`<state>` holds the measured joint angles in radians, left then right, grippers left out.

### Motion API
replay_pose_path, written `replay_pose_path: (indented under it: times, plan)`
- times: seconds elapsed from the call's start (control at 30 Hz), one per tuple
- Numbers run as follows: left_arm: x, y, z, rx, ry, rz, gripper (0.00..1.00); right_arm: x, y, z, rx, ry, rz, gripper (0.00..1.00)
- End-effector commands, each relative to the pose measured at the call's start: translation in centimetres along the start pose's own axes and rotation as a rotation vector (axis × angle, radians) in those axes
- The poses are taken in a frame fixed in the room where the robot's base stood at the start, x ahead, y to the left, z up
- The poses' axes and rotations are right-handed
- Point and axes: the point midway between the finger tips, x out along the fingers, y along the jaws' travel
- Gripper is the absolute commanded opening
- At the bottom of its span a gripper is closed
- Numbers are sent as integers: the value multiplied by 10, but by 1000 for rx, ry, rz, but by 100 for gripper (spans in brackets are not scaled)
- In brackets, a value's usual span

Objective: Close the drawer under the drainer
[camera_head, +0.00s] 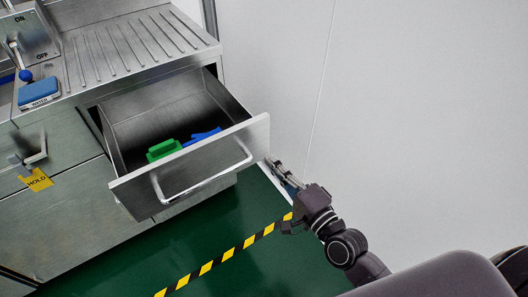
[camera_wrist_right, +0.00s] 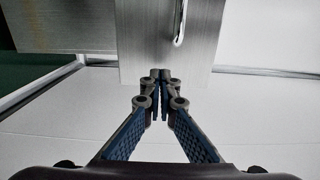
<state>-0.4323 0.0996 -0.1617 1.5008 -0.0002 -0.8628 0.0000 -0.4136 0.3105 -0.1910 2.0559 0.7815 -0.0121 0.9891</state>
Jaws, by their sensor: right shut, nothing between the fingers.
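The steel drawer (camera_head: 196,166) under the ribbed drainer (camera_head: 130,48) is pulled out in the head view. A green block (camera_head: 164,149) and a blue item (camera_head: 203,135) lie inside it. Its bar handle (camera_head: 205,181) is on the front panel and also shows in the right wrist view (camera_wrist_right: 180,25). My right gripper (camera_head: 272,163) is at the right end of the front panel, shut and empty. In the right wrist view its fingertips (camera_wrist_right: 160,74) overlap the lower edge of the steel panel; I cannot tell if they touch it. My left gripper is not in view.
A cabinet with a lever and a yellow HOLD tag (camera_head: 38,180) is at the left. A blue sponge-like block (camera_head: 39,91) lies on the counter. A white wall (camera_head: 400,110) stands at the right. Green floor (camera_head: 240,255) with a striped line is clear before the drawer.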

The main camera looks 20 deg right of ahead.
Motion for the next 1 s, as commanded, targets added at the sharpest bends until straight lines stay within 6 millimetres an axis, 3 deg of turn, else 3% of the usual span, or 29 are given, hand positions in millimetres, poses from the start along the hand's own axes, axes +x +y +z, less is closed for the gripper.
replay_pose_path:
  times: [0.1, 0.3, 0.83, 1.0]
  plan:
    - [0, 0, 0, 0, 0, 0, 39, 21, -1, 0, 2, 1, -3, 0]
    - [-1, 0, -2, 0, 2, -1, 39, 41, 0, 0, 0, 0, -1, 0]
    - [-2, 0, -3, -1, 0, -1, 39, 47, 0, 0, -1, 0, 0, 0]
    - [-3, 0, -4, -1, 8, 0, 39, 59, -1, 0, 0, 0, -1, 0]
